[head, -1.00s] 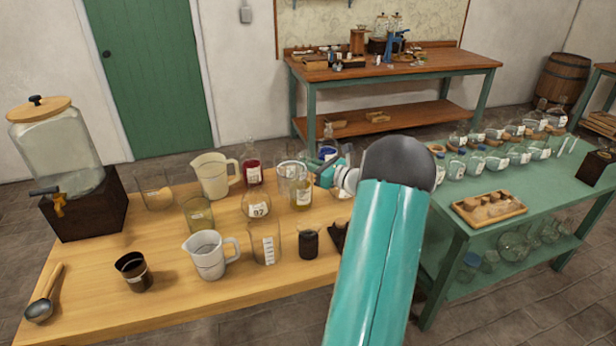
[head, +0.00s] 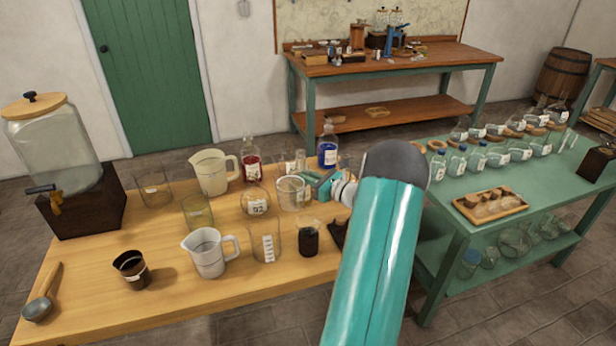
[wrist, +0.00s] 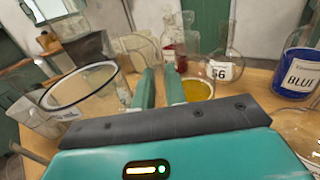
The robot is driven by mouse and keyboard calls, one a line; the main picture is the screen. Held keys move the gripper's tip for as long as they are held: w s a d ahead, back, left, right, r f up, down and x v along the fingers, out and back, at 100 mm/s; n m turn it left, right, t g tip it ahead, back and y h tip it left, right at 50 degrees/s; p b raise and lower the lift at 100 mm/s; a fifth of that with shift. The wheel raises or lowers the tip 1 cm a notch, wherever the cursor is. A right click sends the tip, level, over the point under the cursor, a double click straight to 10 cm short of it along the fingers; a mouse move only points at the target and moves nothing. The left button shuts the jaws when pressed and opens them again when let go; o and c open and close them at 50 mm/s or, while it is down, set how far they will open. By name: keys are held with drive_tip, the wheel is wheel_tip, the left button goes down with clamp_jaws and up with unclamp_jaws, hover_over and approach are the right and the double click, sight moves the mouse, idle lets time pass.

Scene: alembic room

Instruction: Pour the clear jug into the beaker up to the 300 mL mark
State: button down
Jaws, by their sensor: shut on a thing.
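The clear jug (head: 292,196) is in my gripper (head: 318,184) among the glassware near the middle of the wooden table. In the wrist view the jug (wrist: 88,92) is just left of my gripper (wrist: 161,88), with its wide rim facing up. The fingers are shut, apparently on its handle, which is mostly hidden. I cannot tell the jug's liquid level or whether its base touches the table. The beaker (head: 266,243) with a white scale stands upright nearer the table's front edge, in front of the jug. It looks empty.
A white measuring jug (head: 207,255) stands left of the beaker and a dark jar (head: 308,240) right of it. A round flask (head: 255,203) is close left of the held jug. Red (head: 251,165) and blue (head: 327,150) bottles stand behind. The front left of the table is clearer.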

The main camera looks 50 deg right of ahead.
sight(301, 170)
drive_tip(key=n, duration=0.1)
drive_tip(key=a+r+n, duration=0.1)
drive_tip(key=shift+a+r+n, duration=0.25)
drive_tip(key=shift+n, duration=0.15)
drive_tip(key=shift+a+r+n, duration=0.3)
drive_tip(key=shift+a+n, duration=0.25)
drive_tip(key=shift+n, duration=0.15)
drive_tip(key=shift+a+r+n, duration=0.3)
drive_tip(key=shift+a+n, duration=0.2)
drive_tip(key=shift+n, duration=0.2)
drive_tip(key=shift+s+a+r+n, duration=0.1)
drive_tip(key=shift+r+n, duration=0.7)
drive_tip(key=shift+r, duration=0.35)
drive_tip(key=shift+a+r+n, duration=0.4)
drive_tip(key=shift+r+n, duration=0.3)
drive_tip(key=shift+r, duration=0.1)
drive_tip(key=shift+a+r+n, duration=0.35)
drive_tip(key=shift+r+n, duration=0.35)
drive_tip(key=shift+r, duration=0.1)
drive_tip(key=shift+a+r+n, duration=0.4)
drive_tip(key=shift+r+n, duration=0.3)
drive_tip(key=shift+r, duration=0.1)
idle(2.5)
